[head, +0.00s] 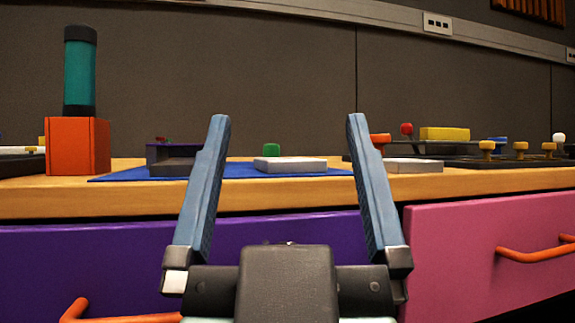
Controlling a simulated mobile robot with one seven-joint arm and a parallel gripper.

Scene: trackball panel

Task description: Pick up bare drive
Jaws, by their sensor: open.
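My gripper (287,118) is open and empty in front of the table, its two blue fingers pointing up and forward. A flat dark grey block (172,167) lies on the mat's left part. Another flat pale slab (413,165) lies to the right of the right finger. I cannot tell which of these flat things is the bare drive. The fingers hide parts of the mat and table.
An orange block (78,146) with a teal and black cylinder (79,72) on it stands at left. A dark panel with knobs and a yellow block (444,133) is at right. Purple (300,232) and pink (470,245) drawers with orange handles are below the wooden tabletop (60,200).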

